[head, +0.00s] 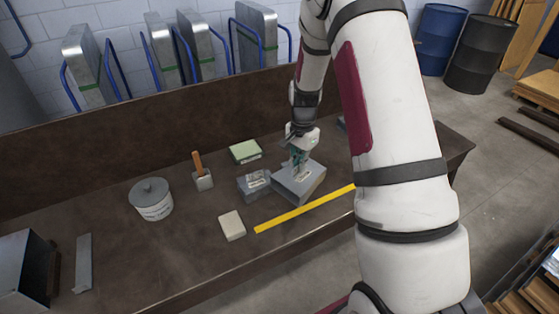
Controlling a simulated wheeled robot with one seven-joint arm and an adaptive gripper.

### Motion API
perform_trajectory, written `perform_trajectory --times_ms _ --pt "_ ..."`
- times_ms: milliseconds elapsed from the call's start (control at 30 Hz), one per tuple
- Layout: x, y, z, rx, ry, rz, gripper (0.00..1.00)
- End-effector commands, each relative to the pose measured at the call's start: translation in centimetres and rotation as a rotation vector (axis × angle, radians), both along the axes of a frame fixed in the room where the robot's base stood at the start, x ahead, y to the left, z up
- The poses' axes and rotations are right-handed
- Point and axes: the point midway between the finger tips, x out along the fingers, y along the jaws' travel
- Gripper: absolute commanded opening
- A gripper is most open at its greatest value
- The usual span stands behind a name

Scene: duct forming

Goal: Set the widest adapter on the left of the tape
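A wide grey metal adapter (313,182) with a small label lies on the brown bench, behind the yellow tape (290,215). A second, smaller grey adapter (255,184), also labelled, sits just left of it. The yellow tape runs diagonally along the bench, and my arm covers its right end. My gripper (299,172) points down with its teal fingers at the top of the wide adapter. I cannot tell whether the fingers grip it or only stand over it.
The back panel rises behind. Bare bench lies between tub and pale block.

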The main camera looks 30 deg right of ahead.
Motion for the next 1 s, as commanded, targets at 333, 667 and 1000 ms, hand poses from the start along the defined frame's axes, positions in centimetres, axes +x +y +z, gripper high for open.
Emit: perform_trajectory --times_ms 333,667,1000 --pt "-2.4 -3.4 -0.9 -0.005 0.002 -0.317 0.0" --pt "-2.4 -3.4 -3.8 -0.004 0.003 -0.319 0.0" --pt "-2.3 -3.4 -7.5 -0.004 0.003 -0.318 0.0"
